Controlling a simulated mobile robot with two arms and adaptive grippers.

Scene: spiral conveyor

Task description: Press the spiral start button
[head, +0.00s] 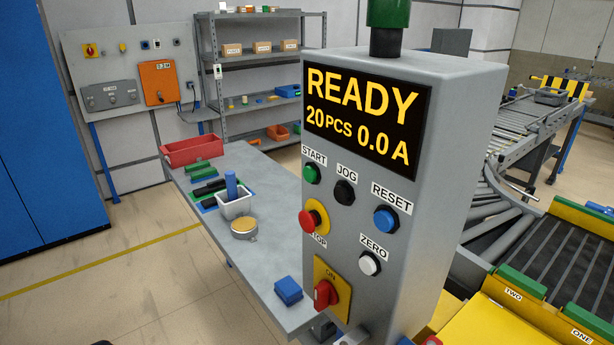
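The grey control box (440,150) stands upright in the middle of the head view. Its green start button (311,173) sits under the START label, at the upper left of the button panel. The display (365,118) above it reads READY, 20 PCS and 0.0 A. Beside it are the black jog button (345,192) and the blue reset button (386,218). Below are the red stop button (308,221) on a yellow collar, the white zero button (369,263) and a red rotary switch (325,295) on a yellow plate. I can make out neither gripper in this view.
A grey bench (265,262) behind the box holds a red bin (191,150), a white cup (236,204), a round tin (244,229) and a blue block (288,290). Conveyors (530,135) run at the right. Open floor (130,290) lies at the left.

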